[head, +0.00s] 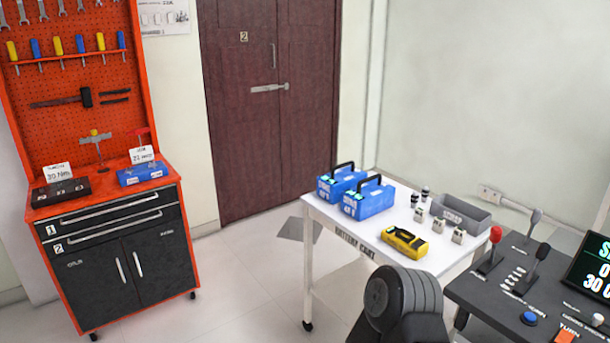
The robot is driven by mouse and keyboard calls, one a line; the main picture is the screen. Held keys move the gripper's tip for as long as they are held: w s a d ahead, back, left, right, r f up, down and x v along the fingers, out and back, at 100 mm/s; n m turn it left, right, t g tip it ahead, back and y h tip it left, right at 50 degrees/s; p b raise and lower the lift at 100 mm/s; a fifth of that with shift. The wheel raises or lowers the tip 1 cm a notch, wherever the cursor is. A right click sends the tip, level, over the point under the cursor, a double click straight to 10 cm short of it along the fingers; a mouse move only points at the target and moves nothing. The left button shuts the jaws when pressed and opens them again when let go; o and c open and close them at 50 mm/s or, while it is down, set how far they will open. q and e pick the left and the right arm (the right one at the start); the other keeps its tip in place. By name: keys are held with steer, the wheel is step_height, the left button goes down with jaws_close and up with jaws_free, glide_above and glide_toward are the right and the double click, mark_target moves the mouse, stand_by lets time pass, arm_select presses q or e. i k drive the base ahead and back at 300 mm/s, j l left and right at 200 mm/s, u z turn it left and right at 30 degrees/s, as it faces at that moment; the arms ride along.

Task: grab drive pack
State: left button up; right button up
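Two blue packs with black carry handles stand upright side by side on the white battery cart (340,233). The left blue pack (333,188) is a little farther back, and the right blue pack (367,202) is nearer. Both have white lettering on the front, too small to read surely, so I cannot tell which one is the drive pack.
The cart also holds a yellow meter (405,242), several small metal-coloured blocks, dark cylinders and a grey bin (460,215). A dark console (500,285) with levers stands at the right. An orange tool cabinet (120,235) stands left.

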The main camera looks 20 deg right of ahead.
mark_target(372, 196)
steer(key=i+j, duration=0.1)
steer(key=i, duration=2.95)
steer(key=l+z, duration=0.1)
steer(key=z, duration=3.65)
